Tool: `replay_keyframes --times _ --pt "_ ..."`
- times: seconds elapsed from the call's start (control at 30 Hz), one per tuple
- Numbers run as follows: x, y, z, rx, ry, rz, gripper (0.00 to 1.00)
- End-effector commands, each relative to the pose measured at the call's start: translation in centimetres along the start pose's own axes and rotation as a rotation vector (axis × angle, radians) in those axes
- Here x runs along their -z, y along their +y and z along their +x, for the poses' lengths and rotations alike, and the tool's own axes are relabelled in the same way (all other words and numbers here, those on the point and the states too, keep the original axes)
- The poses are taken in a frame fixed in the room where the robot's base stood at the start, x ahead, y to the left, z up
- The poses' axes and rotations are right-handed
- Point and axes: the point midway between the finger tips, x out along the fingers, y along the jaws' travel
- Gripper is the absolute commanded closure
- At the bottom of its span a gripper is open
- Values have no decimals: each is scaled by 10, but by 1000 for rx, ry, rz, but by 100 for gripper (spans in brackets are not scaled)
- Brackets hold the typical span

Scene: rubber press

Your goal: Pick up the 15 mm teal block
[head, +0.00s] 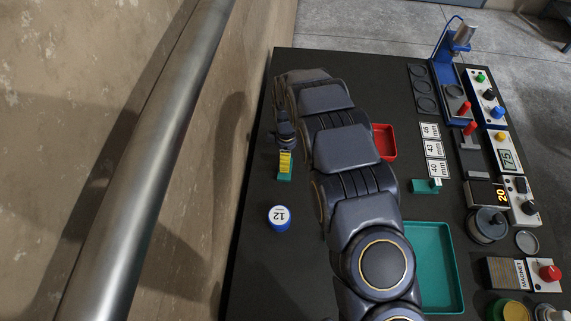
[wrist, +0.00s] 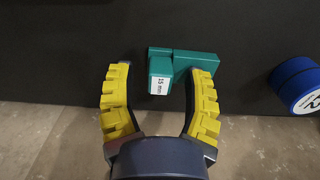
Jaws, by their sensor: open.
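The teal block (wrist: 160,86) carries a white label reading 15 mm. It has a longer teal bar (wrist: 190,58) behind it in the wrist view; I cannot tell whether the two are one piece. In the head view, teal (head: 285,177) shows just below the yellow finger pads. My gripper (wrist: 160,72) is open, with one yellow ribbed finger on each side of the labelled part. The right fingertip overlaps the bar in the picture; contact cannot be told. In the head view my gripper (head: 285,160) is seen from the side.
A blue round piece marked 12 (head: 280,217) lies near the block; it also shows in the wrist view (wrist: 296,84). A red tray (head: 390,142), a teal tray (head: 458,270) and another teal piece (head: 424,187) lie right of my arm. Devices line the right edge. A wall stands left.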

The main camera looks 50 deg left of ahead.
Motion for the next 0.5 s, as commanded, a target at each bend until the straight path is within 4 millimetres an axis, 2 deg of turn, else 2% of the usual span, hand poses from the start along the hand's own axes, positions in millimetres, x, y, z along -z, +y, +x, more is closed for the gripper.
replay_keyframes --times 0.03,0.1,0.5 --pt "0 0 0 0 0 0 77" --pt "0 0 0 0 0 0 100" --pt "0 0 1 1 0 1 100"
